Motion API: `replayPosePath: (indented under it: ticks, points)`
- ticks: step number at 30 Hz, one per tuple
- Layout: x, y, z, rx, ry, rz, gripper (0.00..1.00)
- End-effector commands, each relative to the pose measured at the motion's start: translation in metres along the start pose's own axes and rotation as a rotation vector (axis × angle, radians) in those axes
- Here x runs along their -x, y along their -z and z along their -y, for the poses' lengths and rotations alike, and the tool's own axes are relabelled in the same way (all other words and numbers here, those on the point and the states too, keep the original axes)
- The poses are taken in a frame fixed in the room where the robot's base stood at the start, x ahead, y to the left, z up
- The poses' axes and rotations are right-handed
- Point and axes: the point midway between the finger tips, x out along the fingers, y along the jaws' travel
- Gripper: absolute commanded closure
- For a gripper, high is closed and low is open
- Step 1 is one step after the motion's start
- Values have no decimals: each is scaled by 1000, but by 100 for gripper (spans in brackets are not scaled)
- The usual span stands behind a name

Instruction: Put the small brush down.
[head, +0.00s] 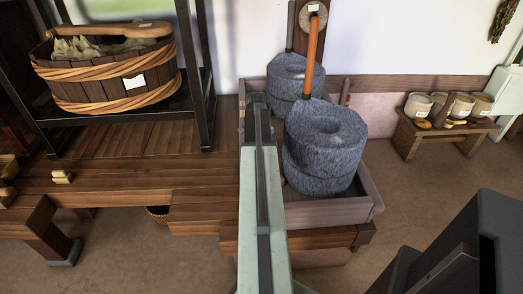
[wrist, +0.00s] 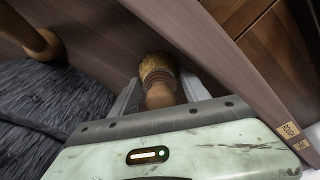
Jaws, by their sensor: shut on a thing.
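The small brush (wrist: 158,72), with pale bristles and a rounded wooden handle, is between the fingers of my gripper (wrist: 160,92) in the wrist view. My gripper is shut on it, bristles pointing away from the wrist. The brush is close to the wooden side wall of the quern tray (wrist: 235,75); I cannot tell whether it touches the tray. In the head view my gripper (head: 256,100) is over the left side of the tray (head: 325,213), left of the stone querns, and the brush is hidden there.
The front quern (head: 325,150) with its upright orange handle (head: 313,55) and a rear quern (head: 288,72) stand in the tray. A wooden tub (head: 108,82) is on a rack at left. A bench (head: 430,130) at right holds several jars. The plank platform (head: 130,180) has bare room.

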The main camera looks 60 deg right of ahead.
Motion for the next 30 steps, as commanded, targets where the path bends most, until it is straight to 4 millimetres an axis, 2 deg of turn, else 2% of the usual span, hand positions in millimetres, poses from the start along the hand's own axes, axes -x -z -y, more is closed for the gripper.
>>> replayPosePath:
  ticks: [2,3,4,13,17,23,30]
  points:
    - [-4,0,0,0,0,0,90]
    - [-3,0,0,0,0,0,40]
    - [-3,0,0,0,0,0,37]
    - [-2,0,0,-1,0,0,37]
    - [5,1,-1,-1,0,0,37]
    - [36,2,-1,-1,0,0,37]
    - [91,2,-1,-1,0,0,37]
